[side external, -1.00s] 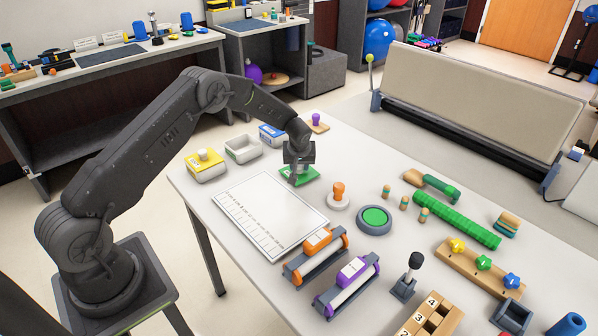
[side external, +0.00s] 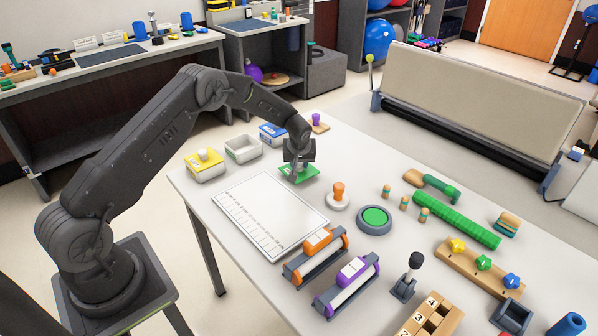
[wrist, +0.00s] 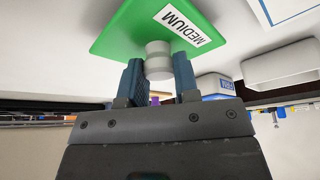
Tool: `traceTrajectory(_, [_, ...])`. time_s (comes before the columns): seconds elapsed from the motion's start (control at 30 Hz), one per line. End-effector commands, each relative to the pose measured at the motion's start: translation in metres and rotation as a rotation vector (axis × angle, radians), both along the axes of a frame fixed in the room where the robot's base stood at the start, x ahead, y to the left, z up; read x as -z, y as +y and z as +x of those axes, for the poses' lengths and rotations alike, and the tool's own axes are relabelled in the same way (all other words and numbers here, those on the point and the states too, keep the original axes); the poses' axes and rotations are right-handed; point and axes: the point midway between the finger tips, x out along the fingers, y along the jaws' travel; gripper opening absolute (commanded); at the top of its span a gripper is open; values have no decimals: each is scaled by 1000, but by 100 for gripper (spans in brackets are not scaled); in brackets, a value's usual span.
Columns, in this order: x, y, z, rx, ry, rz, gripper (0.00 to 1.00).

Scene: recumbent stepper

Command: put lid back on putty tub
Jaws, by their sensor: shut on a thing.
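The green lid (side external: 299,173), labelled MEDIUM, has a white knob. In the wrist view the green lid (wrist: 125,30) is large, and my gripper (wrist: 159,70) is shut on its knob (wrist: 158,58), one finger on each side. In the side view my gripper (side external: 298,165) is at the back of the table, over the lid. The lid is level and at or just above the tabletop; I cannot tell whether it touches. The open white putty tub (side external: 243,149) stands to its left, between two lidded tubs. This open tub also shows in the wrist view (wrist: 283,66).
A yellow-lidded tub (side external: 205,165) and a blue-lidded tub (side external: 273,134) flank the open tub. A white ruled board (side external: 268,213) lies in front of the lid. An orange-knobbed piece (side external: 338,196) and a green round button (side external: 374,218) stand to the right.

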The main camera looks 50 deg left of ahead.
Motion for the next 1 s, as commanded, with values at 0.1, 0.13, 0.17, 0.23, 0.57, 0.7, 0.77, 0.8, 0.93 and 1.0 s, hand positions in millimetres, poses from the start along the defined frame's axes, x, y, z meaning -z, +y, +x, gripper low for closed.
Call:
traceTrajectory(0.1, [-4,0,0,0,0,0,0])
traceTrajectory(0.13, [-4,0,0,0,0,0,0])
traceTrajectory(0.17, [-5,0,0,0,0,0,0])
traceTrajectory(0.23, [-7,0,0,0,0,0,0])
traceTrajectory(0.57, [-16,0,0,-1,-2,0,0])
traceTrajectory(0.7, [-24,0,0,-1,0,0,0])
traceTrajectory(0.77, [-29,0,0,-1,0,0,0])
traceTrajectory(0.8, [-32,0,0,-1,0,0,0])
traceTrajectory(0.93, [-40,0,0,-1,-1,-1,0])
traceTrajectory(1.0, [-45,0,0,-1,-1,0,0])
